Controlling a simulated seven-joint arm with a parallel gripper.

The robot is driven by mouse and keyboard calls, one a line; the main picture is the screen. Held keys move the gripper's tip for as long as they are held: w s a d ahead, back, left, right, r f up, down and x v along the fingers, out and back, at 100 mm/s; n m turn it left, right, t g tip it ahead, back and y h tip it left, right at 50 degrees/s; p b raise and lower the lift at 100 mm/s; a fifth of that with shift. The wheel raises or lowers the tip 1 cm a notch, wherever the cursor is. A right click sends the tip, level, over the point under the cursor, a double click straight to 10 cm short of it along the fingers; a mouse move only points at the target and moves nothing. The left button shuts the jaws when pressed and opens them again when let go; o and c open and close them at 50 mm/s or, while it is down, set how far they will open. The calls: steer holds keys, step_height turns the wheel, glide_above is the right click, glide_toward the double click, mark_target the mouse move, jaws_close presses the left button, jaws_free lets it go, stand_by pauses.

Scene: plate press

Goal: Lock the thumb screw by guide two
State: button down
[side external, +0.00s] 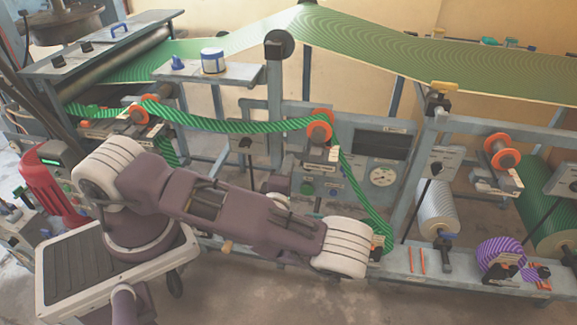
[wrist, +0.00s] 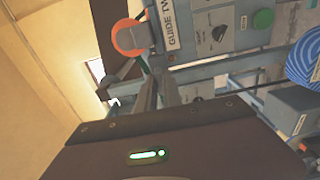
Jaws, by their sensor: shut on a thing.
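Guide two shows in the wrist view as an orange-rimmed roller (wrist: 131,37) beside a white "GUIDE TWO" label (wrist: 171,25). In the side view, an orange roller (side external: 319,125) in the middle of the frame, with green striped web running over it, appears to be the same guide. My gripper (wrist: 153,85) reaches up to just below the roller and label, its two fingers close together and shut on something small. The thumb screw itself cannot be made out; the fingers hide it. In the side view my arm hides the gripper's fingertips.
A grey panel (wrist: 222,32) with a knob and green button (wrist: 263,19) stands right of the fingers. Frame rails cross close behind. In the side view, other orange rollers (side external: 139,114) (side external: 502,151) and a purple striped roll (side external: 503,253) stand along the machine.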

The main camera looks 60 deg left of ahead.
steer(key=c, duration=1.5)
jaws_free()
steer(key=shift+s+d, duration=0.1)
steer(key=v, duration=0.7)
